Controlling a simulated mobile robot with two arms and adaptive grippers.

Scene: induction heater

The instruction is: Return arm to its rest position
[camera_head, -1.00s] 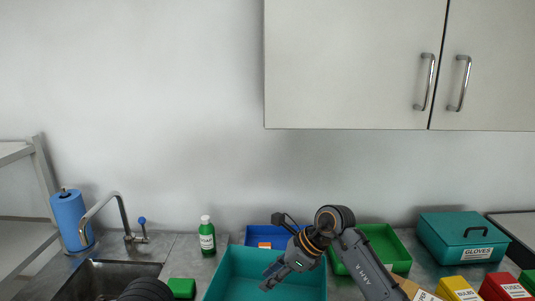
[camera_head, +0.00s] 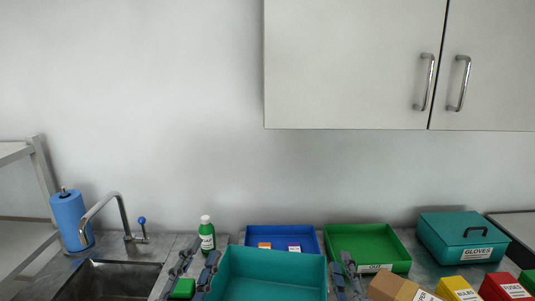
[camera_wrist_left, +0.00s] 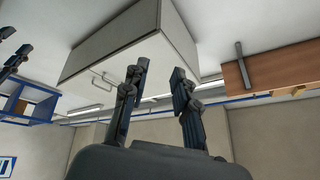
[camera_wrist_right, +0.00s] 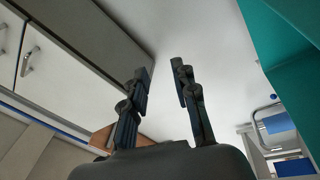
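My left gripper (camera_head: 204,247) points up at the lower edge of the head view, in front of the counter between the sink and the teal bin. Its two fingers are apart with nothing between them, as the left wrist view also shows (camera_wrist_left: 160,70). My right gripper (camera_head: 341,259) points up at the lower edge, just right of the teal bin. Its fingers are apart and empty in the right wrist view (camera_wrist_right: 159,70). The rest of both arms is below the head view.
A teal bin (camera_head: 270,262) stands between the grippers. Behind are a blue tray (camera_head: 280,233) and a green tray (camera_head: 365,238). A green bottle (camera_head: 207,238) is close behind the left gripper. A cardboard box (camera_head: 390,287) is right of the right gripper. Cabinets (camera_head: 355,65) hang above.

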